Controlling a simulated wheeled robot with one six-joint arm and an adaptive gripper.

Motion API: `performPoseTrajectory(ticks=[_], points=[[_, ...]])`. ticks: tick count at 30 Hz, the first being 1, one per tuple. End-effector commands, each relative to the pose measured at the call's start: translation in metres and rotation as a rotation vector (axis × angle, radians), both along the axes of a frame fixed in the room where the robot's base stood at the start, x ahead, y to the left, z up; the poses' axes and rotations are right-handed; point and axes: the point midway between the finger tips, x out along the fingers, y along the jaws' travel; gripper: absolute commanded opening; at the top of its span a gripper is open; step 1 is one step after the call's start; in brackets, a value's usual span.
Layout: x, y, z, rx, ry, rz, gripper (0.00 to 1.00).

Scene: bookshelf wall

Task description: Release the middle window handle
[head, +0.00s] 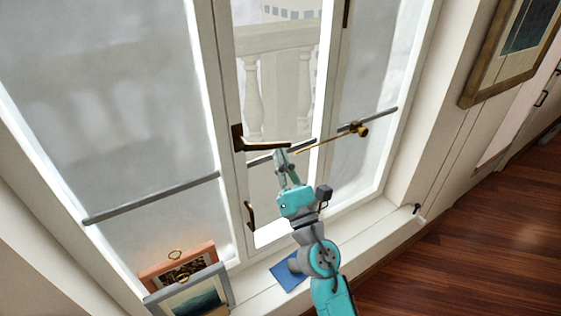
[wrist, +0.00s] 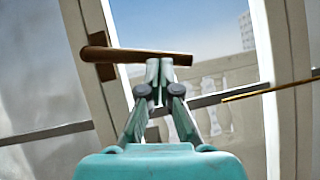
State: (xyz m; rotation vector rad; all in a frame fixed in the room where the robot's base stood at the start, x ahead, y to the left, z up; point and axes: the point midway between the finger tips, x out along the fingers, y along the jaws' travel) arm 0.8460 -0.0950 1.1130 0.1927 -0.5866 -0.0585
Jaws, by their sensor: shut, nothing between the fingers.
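The middle window handle (head: 262,144) is a dark bronze lever on the middle window's left frame, lying nearly level with its free end to the right. It also shows in the wrist view (wrist: 140,54), running across the upper middle. My teal gripper (head: 282,153) has its fingertips at the handle's free end. In the wrist view the fingertips (wrist: 159,64) are shut together with nothing between them. They overlap the lower edge of the lever near its right end; I cannot tell whether they touch it.
A smaller dark handle (head: 250,214) sits lower on the frame. Grey bars cross the panes, and a thin brass rod with a knob (head: 361,131) stands out at right. Two picture frames (head: 190,288) and a blue item (head: 288,272) are at the sill. Wooden floor (head: 470,245) is clear at right.

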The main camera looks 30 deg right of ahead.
Motion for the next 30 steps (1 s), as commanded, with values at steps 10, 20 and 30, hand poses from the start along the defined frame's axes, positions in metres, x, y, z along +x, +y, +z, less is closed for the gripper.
performPoseTrajectory(ticks=[10, 20, 30], points=[[0.0, -0.005, 0.009, -0.111, -0.002, -0.001, 0.0], [0.0, -0.009, 0.018, -0.233, -0.001, -0.002, 0.0], [0.0, -0.009, 0.02, -0.259, -0.001, 0.0, 0.0]])
